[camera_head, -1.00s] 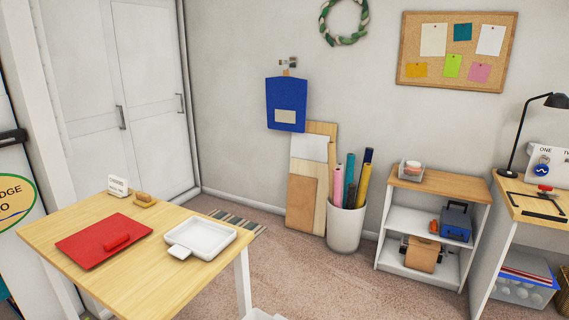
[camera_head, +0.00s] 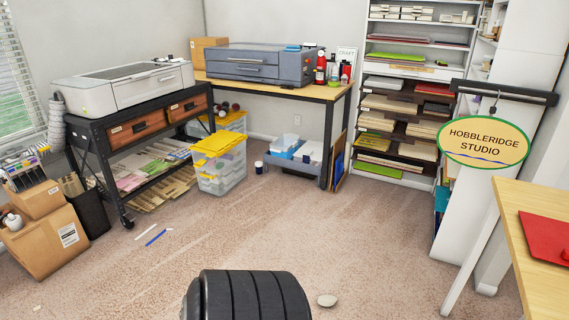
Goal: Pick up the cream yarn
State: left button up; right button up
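I cannot pick out the cream yarn with certainty. A small pale, rounded object (camera_head: 327,300) lies on the carpet at the bottom centre, but I cannot tell what it is. Neither of my grippers shows in the head view.
A black cart (camera_head: 82,142) bearing a printer stands at the left, near cardboard boxes (camera_head: 45,240). A clear bin with a yellow lid (camera_head: 222,170) stands by the back workbench (camera_head: 330,92). A wooden table (camera_head: 540,265) is at the right. Carpet (camera_head: 330,230) between is mostly clear.

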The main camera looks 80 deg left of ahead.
aim_at(326, 301)
jog(key=j+u, duration=0.1)
jog(key=u, duration=1.95)
